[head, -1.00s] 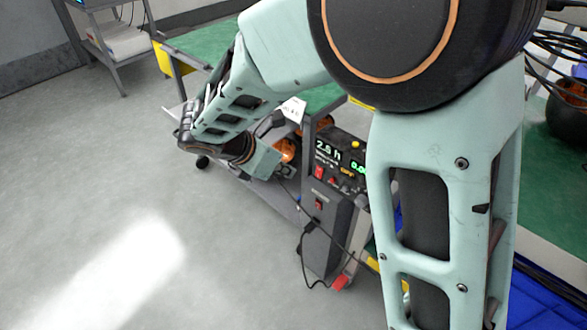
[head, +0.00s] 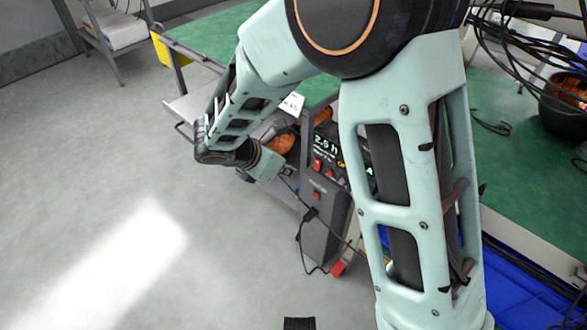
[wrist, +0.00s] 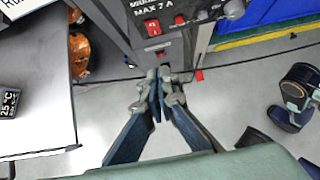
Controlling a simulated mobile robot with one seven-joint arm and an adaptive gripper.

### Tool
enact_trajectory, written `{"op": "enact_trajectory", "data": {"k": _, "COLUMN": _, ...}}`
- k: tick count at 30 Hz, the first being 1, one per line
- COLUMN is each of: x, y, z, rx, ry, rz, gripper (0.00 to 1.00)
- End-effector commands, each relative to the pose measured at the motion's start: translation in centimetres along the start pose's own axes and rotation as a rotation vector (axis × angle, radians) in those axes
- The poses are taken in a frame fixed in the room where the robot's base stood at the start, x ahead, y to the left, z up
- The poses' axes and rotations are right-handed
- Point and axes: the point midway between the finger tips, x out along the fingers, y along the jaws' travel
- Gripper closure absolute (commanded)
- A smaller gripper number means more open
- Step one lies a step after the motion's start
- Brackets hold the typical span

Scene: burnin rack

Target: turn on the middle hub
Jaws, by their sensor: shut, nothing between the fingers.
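The hub is a dark grey box with a control panel (wrist: 187,18); its label is cut off at the top of the wrist view and reads "MAX 7 A". A red rocker switch (wrist: 152,27) sits below the label, with a smaller red switch (wrist: 161,54) lower down. Contact cannot be told. My arm hides part of the panel in the head view.
A black cable (head: 302,232) hangs down the box front. An orange round object (wrist: 79,52) is left of the box. A shelf or table top (wrist: 40,100) carries a small display. A green-topped bench (head: 520,150) stands at right. Grey floor (head: 100,200) is open at left.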

Motion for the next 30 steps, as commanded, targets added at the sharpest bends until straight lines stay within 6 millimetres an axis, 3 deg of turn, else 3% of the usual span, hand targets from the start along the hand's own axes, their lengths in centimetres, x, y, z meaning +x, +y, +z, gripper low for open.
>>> {"op": "enact_trajectory", "data": {"k": 6, "x": 5.1, "y": -0.1, "z": -0.2, "rx": 0.001, "ry": 0.001, "rz": -0.005, "gripper": 1.00}}
{"op": "enact_trajectory", "data": {"k": 12, "x": 8.8, "y": -0.1, "z": 0.3, "rx": 0.003, "ry": 0.000, "rz": -0.003, "gripper": 1.00}}
{"op": "enact_trajectory", "data": {"k": 18, "x": 10.4, "y": -0.1, "z": 2.3, "rx": 0.004, "ry": 0.000, "rz": -0.001, "gripper": 1.00}}
{"op": "enact_trajectory", "data": {"k": 30, "x": 10.9, "y": 0.0, "z": 2.9, "rx": 0.001, "ry": -0.001, "rz": 0.000, "gripper": 1.00}}
